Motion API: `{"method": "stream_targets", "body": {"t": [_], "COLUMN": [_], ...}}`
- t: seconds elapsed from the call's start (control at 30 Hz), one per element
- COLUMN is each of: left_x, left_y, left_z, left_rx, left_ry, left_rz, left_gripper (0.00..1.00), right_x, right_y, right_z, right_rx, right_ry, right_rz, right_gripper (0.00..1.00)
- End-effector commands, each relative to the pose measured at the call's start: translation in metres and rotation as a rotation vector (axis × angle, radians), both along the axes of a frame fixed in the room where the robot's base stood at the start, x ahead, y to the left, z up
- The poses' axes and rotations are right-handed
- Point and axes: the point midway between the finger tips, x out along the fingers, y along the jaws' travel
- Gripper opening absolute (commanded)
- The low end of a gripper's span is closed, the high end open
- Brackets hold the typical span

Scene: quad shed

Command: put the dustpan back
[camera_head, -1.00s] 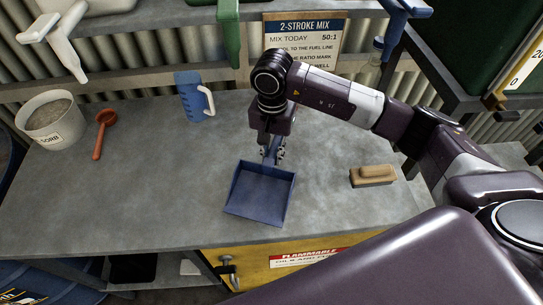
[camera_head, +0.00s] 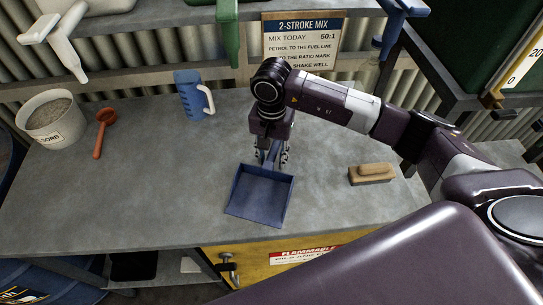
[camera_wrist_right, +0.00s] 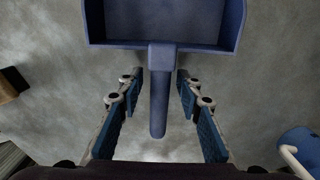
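The blue dustpan (camera_head: 260,196) lies on the grey workbench (camera_head: 150,190), its open pan towards the front edge and its handle pointing to the back. My right gripper (camera_head: 271,158) is over the handle. In the right wrist view the dustpan (camera_wrist_right: 165,20) is at the top and its handle runs down between the two spread fingers of the right gripper (camera_wrist_right: 160,88). A gap shows on both sides of the handle, so the gripper is open and not holding it. My left gripper is not in view.
A brush (camera_head: 371,174) lies right of the dustpan. A blue jug (camera_head: 193,96), a red scoop (camera_head: 102,134) and a white bucket (camera_head: 50,118) stand or lie to the left. A sign (camera_head: 303,42) is behind. The bench's left middle is clear.

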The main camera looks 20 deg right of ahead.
Motion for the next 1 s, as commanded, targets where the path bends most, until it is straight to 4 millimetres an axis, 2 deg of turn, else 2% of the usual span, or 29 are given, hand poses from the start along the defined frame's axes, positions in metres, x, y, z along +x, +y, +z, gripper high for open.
{"method": "stream_targets", "body": {"t": [0.17, 0.4, 0.6, 0.8, 1.0], "left_x": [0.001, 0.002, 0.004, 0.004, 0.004], "left_y": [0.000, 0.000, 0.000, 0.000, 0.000], "left_z": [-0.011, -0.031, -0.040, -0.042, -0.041], "left_rx": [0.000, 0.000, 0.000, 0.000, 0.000], "left_ry": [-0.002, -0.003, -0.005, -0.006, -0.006], "left_rz": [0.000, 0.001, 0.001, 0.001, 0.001], "left_gripper": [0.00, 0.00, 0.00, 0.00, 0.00], "right_x": [0.002, 0.002, 0.002, 0.001, 0.001], "right_y": [0.000, -0.001, 0.000, 0.000, -0.001], "right_z": [0.022, 0.074, 0.107, 0.120, 0.121], "right_rx": [0.001, 0.001, 0.000, 0.001, 0.001], "right_ry": [-0.007, -0.007, -0.003, 0.001, 0.001], "right_rz": [0.001, 0.000, 0.000, 0.000, 0.000], "right_gripper": [0.33, 0.33, 0.33, 0.33, 0.33]}}
